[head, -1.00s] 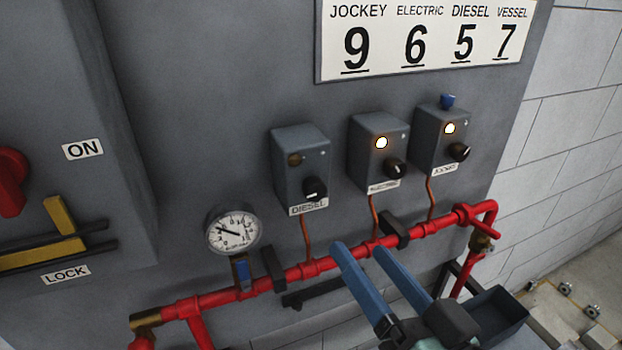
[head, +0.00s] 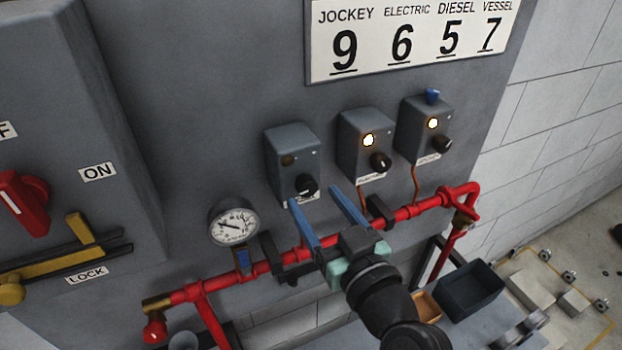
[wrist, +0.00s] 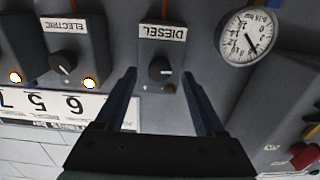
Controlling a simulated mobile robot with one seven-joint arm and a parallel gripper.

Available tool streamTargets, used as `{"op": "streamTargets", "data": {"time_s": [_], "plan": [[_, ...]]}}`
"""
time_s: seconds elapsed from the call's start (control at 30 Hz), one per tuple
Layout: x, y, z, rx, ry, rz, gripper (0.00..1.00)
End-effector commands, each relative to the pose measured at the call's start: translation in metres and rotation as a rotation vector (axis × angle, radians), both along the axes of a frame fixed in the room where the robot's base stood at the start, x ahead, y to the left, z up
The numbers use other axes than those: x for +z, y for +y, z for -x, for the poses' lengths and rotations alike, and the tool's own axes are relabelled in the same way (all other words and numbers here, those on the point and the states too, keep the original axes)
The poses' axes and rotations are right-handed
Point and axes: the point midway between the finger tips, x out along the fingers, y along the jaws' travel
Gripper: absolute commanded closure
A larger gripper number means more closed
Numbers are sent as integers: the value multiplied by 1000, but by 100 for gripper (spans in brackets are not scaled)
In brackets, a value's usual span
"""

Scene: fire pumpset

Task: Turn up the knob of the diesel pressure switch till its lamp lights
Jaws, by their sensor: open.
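The diesel pressure switch (head: 291,150) is a grey box on the panel, left of two similar boxes. Its lamp (head: 288,160) is dark. Its black knob (head: 306,185) sits at the lower right of its face. In the wrist view the box is labelled DIESEL, and the knob (wrist: 160,68) shows between and beyond my fingertips. My gripper (head: 313,195) has blue fingers, open and empty. In the head view the fingertips are just below and beside the diesel knob, partly covering the label. I cannot tell whether they touch the box.
The electric switch (head: 362,135) and another switch (head: 424,120) to its right have lit lamps. A pressure gauge (head: 234,224) and a red pipe (head: 262,268) lie below. A sign (head: 412,45) reads 9, 6, 5, 7. A red rotary handle (head: 25,203) is at left.

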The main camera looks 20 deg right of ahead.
Motion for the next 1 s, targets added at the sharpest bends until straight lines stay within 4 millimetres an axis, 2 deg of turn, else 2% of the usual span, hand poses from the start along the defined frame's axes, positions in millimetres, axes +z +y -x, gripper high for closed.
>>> {"op": "streamTargets", "data": {"time_s": [0.1, 0.23, 0.6, 1.0], "plan": [[3, 1, -16, 1, 0, 0, 29], [1, 2, -26, 2, 0, -1, 29], [0, 1, -30, 0, -1, 0, 29], [0, 1, -30, 0, 0, 0, 100]]}}
